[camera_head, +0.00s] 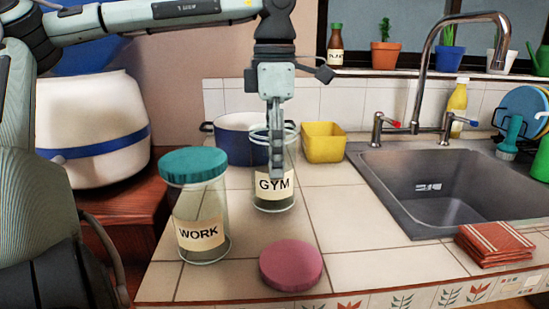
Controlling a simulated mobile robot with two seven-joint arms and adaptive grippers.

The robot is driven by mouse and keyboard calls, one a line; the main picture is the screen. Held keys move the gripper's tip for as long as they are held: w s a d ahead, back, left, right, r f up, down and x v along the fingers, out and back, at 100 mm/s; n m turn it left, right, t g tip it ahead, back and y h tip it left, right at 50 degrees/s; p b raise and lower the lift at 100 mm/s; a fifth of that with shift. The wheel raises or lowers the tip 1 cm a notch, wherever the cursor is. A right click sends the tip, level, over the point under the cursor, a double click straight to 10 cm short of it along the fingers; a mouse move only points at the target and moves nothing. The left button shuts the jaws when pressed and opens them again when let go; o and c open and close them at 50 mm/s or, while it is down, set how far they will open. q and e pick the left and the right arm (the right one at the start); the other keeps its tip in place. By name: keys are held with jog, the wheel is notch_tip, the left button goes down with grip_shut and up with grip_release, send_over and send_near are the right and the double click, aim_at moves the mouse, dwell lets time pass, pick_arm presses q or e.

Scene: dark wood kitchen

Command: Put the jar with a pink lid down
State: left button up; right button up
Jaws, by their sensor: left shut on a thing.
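The open glass jar labelled GYM (286,186) is upright above the tiled counter, its base at or very near the tiles; I cannot tell whether it touches. It has no lid on it. The pink lid (291,266) lies flat by itself near the counter's front edge, apart from the jar. My left gripper (277,165) points down at the GYM jar, its fingers shut on the jar at its rim and wall, and it hides part of the jar. My right gripper is not in view.
A WORK jar (201,232) with a teal lid stands at the front left. A blue pot (236,148) and a yellow container (324,142) stand behind. The sink (440,195) and folded red cloths (497,246) are at right. Tiles right of the jar are clear.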

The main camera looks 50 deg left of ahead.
pick_arm(q)
jog(key=shift+f, duration=0.4)
jog(key=shift+f, duration=0.15)
jog(key=o, duration=1.6)
jog(key=shift+c, duration=0.2)
